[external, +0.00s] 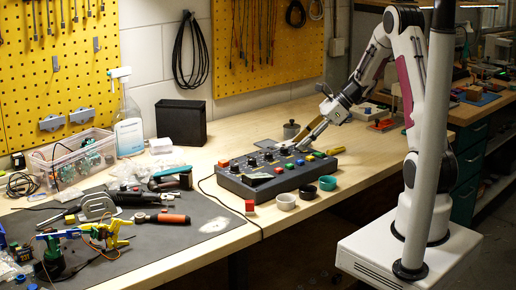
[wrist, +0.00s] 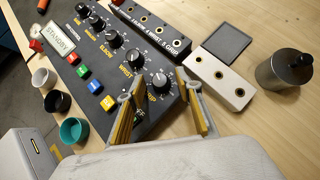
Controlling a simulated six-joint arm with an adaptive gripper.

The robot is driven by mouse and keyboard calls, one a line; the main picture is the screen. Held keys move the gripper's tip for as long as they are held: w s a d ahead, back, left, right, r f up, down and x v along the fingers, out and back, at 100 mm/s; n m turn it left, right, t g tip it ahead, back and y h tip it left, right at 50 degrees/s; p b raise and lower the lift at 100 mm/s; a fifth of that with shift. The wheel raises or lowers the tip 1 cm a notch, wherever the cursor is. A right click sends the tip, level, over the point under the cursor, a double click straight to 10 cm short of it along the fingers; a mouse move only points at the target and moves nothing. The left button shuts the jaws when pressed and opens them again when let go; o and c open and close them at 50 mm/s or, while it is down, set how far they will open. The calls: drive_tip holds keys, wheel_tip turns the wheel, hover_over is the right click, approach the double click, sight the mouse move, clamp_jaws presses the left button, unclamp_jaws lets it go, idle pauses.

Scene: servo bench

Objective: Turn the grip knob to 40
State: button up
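The dark control box (external: 278,172) lies on the wooden bench and fills the middle of the wrist view (wrist: 125,118). A row of black knobs runs along it, with labels beside them. The grip knob (wrist: 161,83) is the last in the row, nearest my gripper. It has a pale printed dial around it, but its pointer and number are too small to read. My gripper (wrist: 159,76) is open, with one tan-padded finger on each side of the grip knob in the picture. I cannot tell whether either finger touches it. In the external view my gripper (external: 314,138) is at the box's right end.
A display reading STANDBY (wrist: 60,39) and coloured buttons (wrist: 95,87) are on the box. White, black and teal cups (external: 327,183) stand in front. A white block with holes (wrist: 222,81), a dark square plate (wrist: 224,45) and a metal pot (wrist: 284,70) lie beyond the box.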

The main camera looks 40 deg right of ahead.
drive_tip(key=shift+s+a+m+t+h, duration=0.1)
drive_tip(key=shift+m+t+h, duration=0.4)
drive_tip(key=shift+m, duration=0.35)
drive_tip(key=shift+s+a+m+t+h, duration=0.1)
drive_tip(key=shift+m+t+h, duration=0.35)
drive_tip(key=shift+m, duration=0.4)
drive_tip(key=shift+m+t+h, duration=0.35)
drive_tip(key=shift+m, duration=0.25)
drive_tip(key=shift+a+m+t+h, duration=0.15)
drive_tip(key=shift+m+t+h, duration=0.25)
drive_tip(key=shift+m+h, duration=0.6)
drive_tip(key=shift+s+r, duration=0.1)
